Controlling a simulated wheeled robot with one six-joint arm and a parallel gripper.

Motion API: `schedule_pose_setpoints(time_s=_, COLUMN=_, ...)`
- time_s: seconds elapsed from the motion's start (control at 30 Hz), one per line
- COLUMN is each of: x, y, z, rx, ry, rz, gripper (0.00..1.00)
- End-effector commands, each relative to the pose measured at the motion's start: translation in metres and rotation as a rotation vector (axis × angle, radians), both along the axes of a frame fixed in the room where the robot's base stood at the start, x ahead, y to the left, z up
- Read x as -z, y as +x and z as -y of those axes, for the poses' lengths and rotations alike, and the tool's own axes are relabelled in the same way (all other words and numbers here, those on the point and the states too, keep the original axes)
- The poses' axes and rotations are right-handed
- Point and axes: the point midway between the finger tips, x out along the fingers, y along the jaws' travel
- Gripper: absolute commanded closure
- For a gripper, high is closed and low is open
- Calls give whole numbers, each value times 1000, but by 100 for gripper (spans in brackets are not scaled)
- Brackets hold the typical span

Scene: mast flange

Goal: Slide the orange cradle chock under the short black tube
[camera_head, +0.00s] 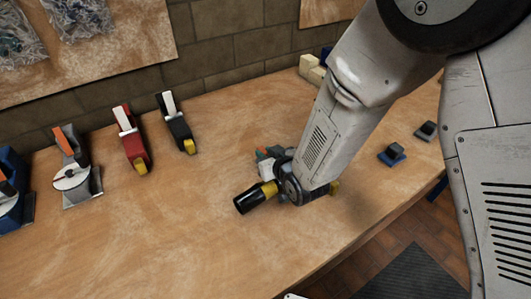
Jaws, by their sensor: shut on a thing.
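A short black tube (252,199) with a yellow part at its right end lies on the wooden workbench, just left of my wrist. A small orange piece (262,154), which looks like the cradle chock, shows at the far left side of my gripper (268,163). My gripper is low over the bench and shut on the chock, as far as I can tell. My wrist hides most of the grip and the tube's right end. I cannot tell whether the chock touches the tube.
A small blue and black item (392,155) and another dark item (427,130) lie right of my arm. The front left of the bench (130,250) is clear.

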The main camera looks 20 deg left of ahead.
Motion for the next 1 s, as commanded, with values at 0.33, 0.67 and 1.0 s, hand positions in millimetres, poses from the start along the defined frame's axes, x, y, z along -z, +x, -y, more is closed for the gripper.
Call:
schedule_pose_setpoints(time_s=0.33, x=0, y=0, z=0, rx=0, ry=1, rz=1, gripper=53)
schedule_pose_setpoints(time_s=0.67, x=-5, y=-7, z=7, rx=0, ry=0, rz=0, gripper=53)
schedule_pose_setpoints(time_s=1.0, x=-26, y=-43, z=42, rx=0, ry=1, rz=1, gripper=53)
